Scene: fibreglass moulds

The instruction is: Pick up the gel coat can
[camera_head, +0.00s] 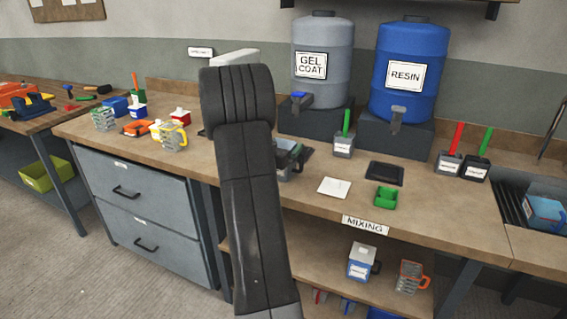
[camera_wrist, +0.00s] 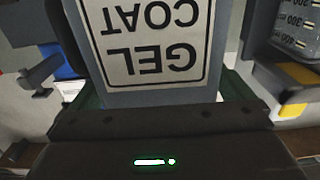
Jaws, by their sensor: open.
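A grey can with a white label reading GEL COAT (camera_wrist: 150,45) fills the upper middle of the wrist view, with its label upside down there. My gripper (camera_wrist: 160,92) is open, with a dark finger on each side of the can. The can's face is very close to the gripper body; I cannot tell whether the fingers touch it. In the head view, my dark arm hides most of the gripper and the can; only grey and dark parts show just right of the arm, above the bench.
The large grey GEL COAT barrel (camera_head: 321,65) and blue RESIN barrel (camera_head: 410,60) stand on dark blocks behind. A clear cup with a yellow handle (camera_head: 173,137) is left of my arm. A white square (camera_head: 334,187) and green tray (camera_head: 386,198) lie to the right.

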